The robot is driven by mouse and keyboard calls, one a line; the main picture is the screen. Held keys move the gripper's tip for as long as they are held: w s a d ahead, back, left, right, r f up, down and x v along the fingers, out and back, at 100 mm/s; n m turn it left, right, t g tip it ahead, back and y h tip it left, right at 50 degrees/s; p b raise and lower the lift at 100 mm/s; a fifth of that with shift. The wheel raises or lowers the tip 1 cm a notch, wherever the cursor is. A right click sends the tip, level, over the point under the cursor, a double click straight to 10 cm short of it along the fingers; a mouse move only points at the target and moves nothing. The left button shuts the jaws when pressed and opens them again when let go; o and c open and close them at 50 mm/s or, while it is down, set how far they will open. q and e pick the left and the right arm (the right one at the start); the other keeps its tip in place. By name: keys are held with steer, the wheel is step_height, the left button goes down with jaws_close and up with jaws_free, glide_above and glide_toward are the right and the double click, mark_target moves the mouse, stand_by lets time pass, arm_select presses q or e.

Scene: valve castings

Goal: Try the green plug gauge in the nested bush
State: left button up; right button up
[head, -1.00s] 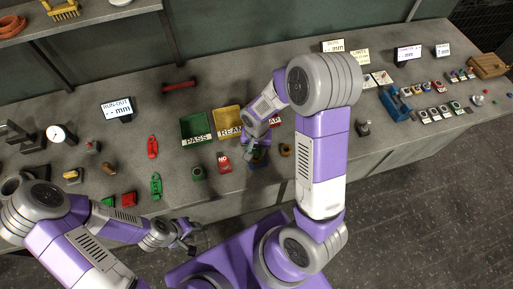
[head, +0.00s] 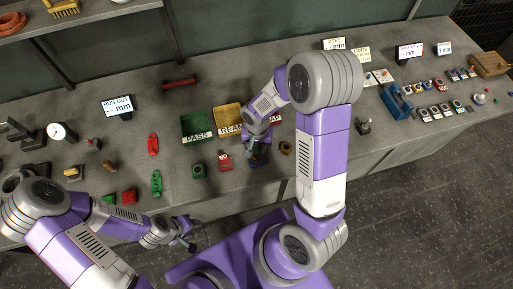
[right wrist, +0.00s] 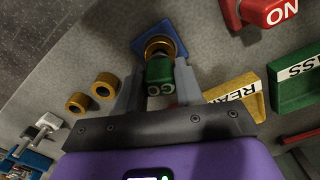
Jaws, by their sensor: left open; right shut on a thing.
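The green plug gauge (right wrist: 159,74), marked GO, is between the fingers of my right gripper (right wrist: 158,85), which is shut on it. Its far end points at the brass-coloured nested bush (right wrist: 158,44), which sits in a blue nest (right wrist: 174,34). The gauge overlaps the bush in the right wrist view; I cannot tell how deep it is in the bore. In the head view my right gripper (head: 257,150) is over the blue nest and mostly hides gauge and bush. My left gripper (head: 190,236) is open and empty in front of the bench edge.
The green PASS tray (head: 196,124) and yellow REAM tray (head: 228,113) lie behind. Two loose brass bushes, one at the left (right wrist: 77,102) and one nearer (right wrist: 105,85), lie beside the nest. A run-out display (head: 117,106) stands further left.

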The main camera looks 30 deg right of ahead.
steer(key=shift+r, duration=0.1)
steer(key=shift+r+p, duration=1.6)
steer(key=shift+r, duration=0.55)
steer(key=shift+f, duration=0.1)
